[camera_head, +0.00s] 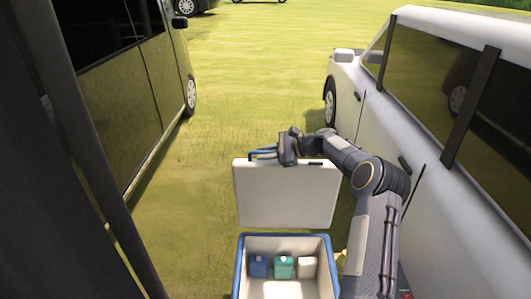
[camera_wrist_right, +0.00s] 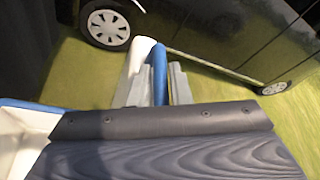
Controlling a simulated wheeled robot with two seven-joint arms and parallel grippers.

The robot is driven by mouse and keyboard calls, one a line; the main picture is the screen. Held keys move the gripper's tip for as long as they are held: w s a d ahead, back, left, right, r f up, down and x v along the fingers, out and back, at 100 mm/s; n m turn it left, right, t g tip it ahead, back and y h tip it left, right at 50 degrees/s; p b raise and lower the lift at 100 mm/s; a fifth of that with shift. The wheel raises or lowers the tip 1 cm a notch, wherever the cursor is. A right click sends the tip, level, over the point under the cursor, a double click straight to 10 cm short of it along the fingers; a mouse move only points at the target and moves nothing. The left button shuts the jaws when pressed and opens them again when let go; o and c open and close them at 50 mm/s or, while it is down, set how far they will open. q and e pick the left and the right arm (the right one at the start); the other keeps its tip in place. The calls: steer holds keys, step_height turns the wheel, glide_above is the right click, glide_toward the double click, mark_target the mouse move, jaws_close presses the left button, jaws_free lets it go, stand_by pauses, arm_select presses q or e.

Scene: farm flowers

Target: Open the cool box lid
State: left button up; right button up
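The cool box (camera_head: 239,270) stands open at the bottom middle of the head view, with a blue rim and white inside walls. Its white lid (camera_head: 285,195) is raised and stands roughly upright behind the box. My right gripper (camera_head: 265,153) is at the lid's top edge, near its left corner. In the right wrist view the grey fingers (camera_wrist_right: 153,88) lie on either side of the white and blue lid edge (camera_wrist_right: 158,62) and are shut on it. The box also shows at the left of that view (camera_wrist_right: 20,125). My left gripper is not in view.
Several small packs, blue (camera_head: 258,266), green (camera_head: 283,267) and white (camera_head: 307,267), sit inside the box. A dark van (camera_head: 140,95) stands at the left and a white car (camera_head: 420,130) at the right, close to my right arm. The grass (camera_head: 250,80) between them is clear.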

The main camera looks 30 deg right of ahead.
steer(key=shift+o, duration=1.4)
steer(key=shift+d, duration=0.1)
